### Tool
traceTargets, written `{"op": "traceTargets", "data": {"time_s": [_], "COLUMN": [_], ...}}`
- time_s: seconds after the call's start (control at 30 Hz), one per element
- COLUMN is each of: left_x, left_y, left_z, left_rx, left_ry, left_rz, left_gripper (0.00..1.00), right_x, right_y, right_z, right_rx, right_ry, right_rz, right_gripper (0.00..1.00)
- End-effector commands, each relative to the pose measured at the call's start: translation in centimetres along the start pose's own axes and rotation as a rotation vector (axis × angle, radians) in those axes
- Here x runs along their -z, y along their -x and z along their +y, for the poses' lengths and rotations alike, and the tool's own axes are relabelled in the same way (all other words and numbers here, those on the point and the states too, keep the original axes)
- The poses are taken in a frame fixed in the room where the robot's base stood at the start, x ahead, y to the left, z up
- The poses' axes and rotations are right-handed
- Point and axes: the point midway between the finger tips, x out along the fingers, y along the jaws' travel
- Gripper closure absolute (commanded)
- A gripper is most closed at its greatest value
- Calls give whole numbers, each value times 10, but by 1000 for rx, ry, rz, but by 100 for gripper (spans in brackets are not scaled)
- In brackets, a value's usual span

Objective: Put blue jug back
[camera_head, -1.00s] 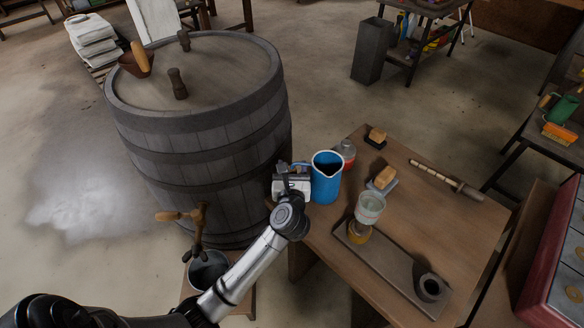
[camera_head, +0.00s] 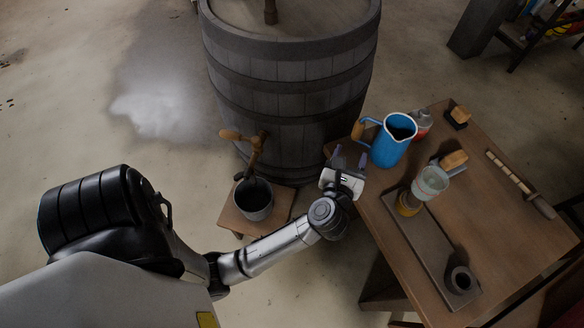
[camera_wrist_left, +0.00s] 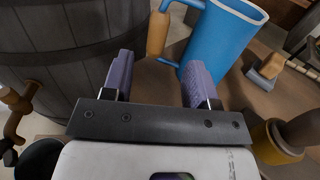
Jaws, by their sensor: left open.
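My left gripper (camera_head: 349,160) is open and empty just left of the jug, below the handle in the head view. In the left wrist view the jug (camera_wrist_left: 222,40) is beyond the fingertips, with its wooden grip (camera_wrist_left: 157,33) between the two fingers' directions. The open fingers (camera_wrist_left: 158,70) appear apart from the handle. My right gripper is not in view.
A large barrel (camera_head: 290,85) with a wooden tap stands left of the table (camera_head: 500,225). A dark bucket (camera_head: 254,205) sits on a low stool under the tap.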

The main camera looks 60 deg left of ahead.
Motion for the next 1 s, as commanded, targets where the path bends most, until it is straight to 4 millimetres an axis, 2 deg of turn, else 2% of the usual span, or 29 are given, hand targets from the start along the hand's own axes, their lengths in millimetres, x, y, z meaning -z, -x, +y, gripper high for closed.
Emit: {"op": "traceTargets", "data": {"time_s": [0.13,0.23,0.37,0.47,0.57,0.7,0.77,0.83,0.9,0.97,1.0], "left_x": [-17,-39,-59,-54,-33,20,46,76,102,119,129], "left_y": [6,21,57,91,124,164,177,189,198,204,207], "left_z": [-2,-9,-31,-50,-64,-64,-54,-37,-15,6,21], "left_rx": [56,140,287,413,554,792,912,1063,1224,1363,-1377], "left_ry": [-122,-317,-683,-993,-1312,-1761,-1947,-2147,-2322,-2448,2383], "left_rz": [-129,-316,-610,-820,-1007,-1221,-1291,-1351,-1387,-1399,1324], "left_gripper": [46,46,46,46,46,46,46,46,46,46,46], "right_x": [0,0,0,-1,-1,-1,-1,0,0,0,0], "right_y": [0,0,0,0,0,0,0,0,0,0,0], "right_z": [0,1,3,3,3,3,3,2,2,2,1], "right_rx": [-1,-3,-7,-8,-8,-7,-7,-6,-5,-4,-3], "right_ry": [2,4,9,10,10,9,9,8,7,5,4], "right_rz": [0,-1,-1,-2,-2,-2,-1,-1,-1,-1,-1], "right_gripper": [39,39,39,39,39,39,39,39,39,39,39]}}
